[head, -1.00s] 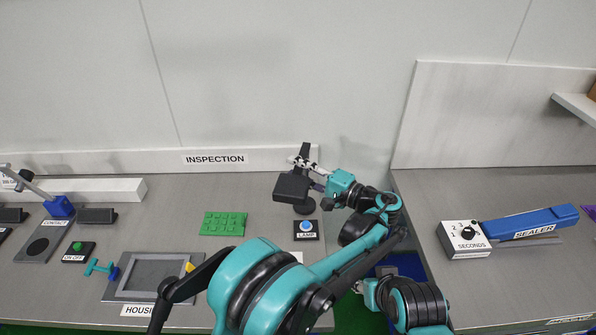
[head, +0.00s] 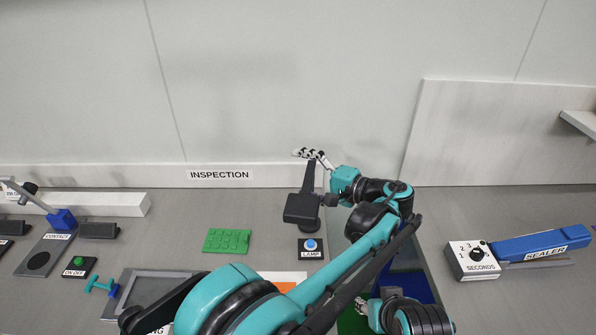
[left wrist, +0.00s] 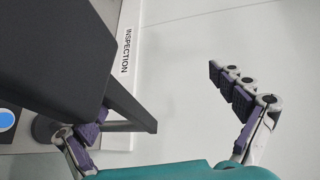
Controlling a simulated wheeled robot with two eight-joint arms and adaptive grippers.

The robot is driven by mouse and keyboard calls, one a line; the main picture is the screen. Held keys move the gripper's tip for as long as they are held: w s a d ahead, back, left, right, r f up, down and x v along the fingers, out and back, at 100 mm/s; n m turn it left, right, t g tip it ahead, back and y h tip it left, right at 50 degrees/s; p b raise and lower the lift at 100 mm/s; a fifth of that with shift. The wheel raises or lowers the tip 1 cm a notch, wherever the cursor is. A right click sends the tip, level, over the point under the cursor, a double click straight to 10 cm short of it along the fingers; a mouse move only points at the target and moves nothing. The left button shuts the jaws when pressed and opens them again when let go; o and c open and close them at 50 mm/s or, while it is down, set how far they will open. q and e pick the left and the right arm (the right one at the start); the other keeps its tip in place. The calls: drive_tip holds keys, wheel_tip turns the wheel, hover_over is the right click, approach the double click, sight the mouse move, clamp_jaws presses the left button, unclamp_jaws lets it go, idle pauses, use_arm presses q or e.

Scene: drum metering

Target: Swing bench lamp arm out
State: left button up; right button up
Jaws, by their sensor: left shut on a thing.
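The bench lamp has a dark square head (head: 302,208) and a dark arm (head: 310,176) that slants up behind it, above the bench below the INSPECTION sign. My left gripper (head: 313,157) is at the far upper end of the lamp arm. In the left wrist view the lamp head (left wrist: 60,60) fills the upper left, and the lamp arm (left wrist: 130,120) runs beside one finger. That finger is against the lamp, partly hidden; the other finger stands at the right before the wall. My right gripper (head: 362,305) is low, beside the bench edge, its jaws unclear.
A blue lamp button (head: 310,244) sits in front of the lamp base. A green board (head: 227,241) lies to its left. A sealer (head: 540,243) stands on the right bench. A gap with a blue bin (head: 410,287) separates the benches.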

use_arm(q)
drive_tip(key=shift+r+v, duration=0.15)
drive_tip(key=shift+v, duration=0.7)
drive_tip(key=shift+r+v, duration=0.15)
drive_tip(key=shift+v, duration=0.7)
drive_tip(key=shift+c, duration=1.2)
drive_tip(key=shift+v, duration=0.85)
drive_tip(key=shift+c, duration=0.2)
drive_tip(key=s+d, duration=0.2)
drive_tip(key=s, duration=0.1)
drive_tip(key=shift+d+r, duration=0.1)
drive_tip(key=shift+r, duration=0.2)
drive_tip(key=c, duration=0.6)
drive_tip(key=s+d, duration=0.1)
drive_tip(key=d, duration=0.1)
drive_tip(key=s+d, duration=0.1)
drive_tip(key=s+d+p, duration=0.1)
drive_tip(key=d, duration=0.1)
drive_tip(key=shift+d+f, duration=0.3)
drive_tip(key=shift+f, duration=0.1)
drive_tip(key=shift+c, duration=0.2)
use_arm(e)
drive_tip(key=shift+v, duration=1.05)
drive_tip(key=shift+w+r, duration=0.1)
drive_tip(key=shift+w, duration=0.05)
drive_tip(key=shift+w+r, duration=0.1)
drive_tip(key=shift+r, duration=0.1)
